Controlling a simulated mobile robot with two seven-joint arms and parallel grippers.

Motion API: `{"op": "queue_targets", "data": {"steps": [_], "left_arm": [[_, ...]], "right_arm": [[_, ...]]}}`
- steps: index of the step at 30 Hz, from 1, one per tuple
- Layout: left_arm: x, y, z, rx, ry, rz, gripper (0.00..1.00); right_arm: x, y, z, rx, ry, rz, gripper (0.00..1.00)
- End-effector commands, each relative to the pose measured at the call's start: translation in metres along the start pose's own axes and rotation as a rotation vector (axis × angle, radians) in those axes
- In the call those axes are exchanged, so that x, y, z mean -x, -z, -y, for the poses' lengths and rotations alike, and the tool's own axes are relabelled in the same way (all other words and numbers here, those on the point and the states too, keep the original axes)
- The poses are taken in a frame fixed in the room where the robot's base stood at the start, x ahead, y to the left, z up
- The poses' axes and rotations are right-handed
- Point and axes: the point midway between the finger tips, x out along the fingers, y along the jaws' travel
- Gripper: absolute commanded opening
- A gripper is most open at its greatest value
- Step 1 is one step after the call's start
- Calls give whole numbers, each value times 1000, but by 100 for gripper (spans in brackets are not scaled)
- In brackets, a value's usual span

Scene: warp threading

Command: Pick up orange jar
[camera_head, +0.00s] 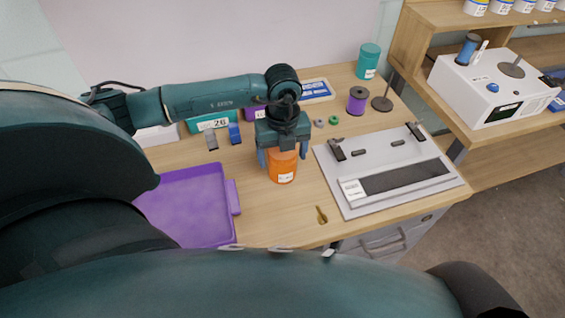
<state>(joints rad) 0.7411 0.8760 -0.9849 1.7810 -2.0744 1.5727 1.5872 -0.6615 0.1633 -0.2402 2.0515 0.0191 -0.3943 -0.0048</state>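The orange jar (283,170) stands upright on the wooden table near the middle of the camera_head view, with a white label low on its front. My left gripper (284,156) points down over it, with one finger on each side of the jar. The fingers are spread wide, near the ends of the gripper body, and look open around the jar; contact is hard to make out. The gripper hides the jar's top. My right gripper is not in view.
A purple tray (232,198) lies left of the jar, and a grey board with clamps (345,205) lies to the right. A brass-coloured piece (321,215) lies in front. A purple spool (356,101) and a teal jar (368,62) stand behind right.

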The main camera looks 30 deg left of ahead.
Motion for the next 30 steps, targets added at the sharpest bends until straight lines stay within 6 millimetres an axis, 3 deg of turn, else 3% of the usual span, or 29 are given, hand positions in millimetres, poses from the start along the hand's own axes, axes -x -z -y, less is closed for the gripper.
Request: {"op": "queue_targets", "data": {"steps": [16, 24, 30], "left_arm": [[1, 0, 0, 0, 0, 0, 33], [5, -1, 0, 0, 2, 2, 33], [36, -1, 1, 0, 5, 4, 33]], "right_arm": [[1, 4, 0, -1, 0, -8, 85], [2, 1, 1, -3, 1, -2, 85], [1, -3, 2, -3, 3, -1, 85]]}}
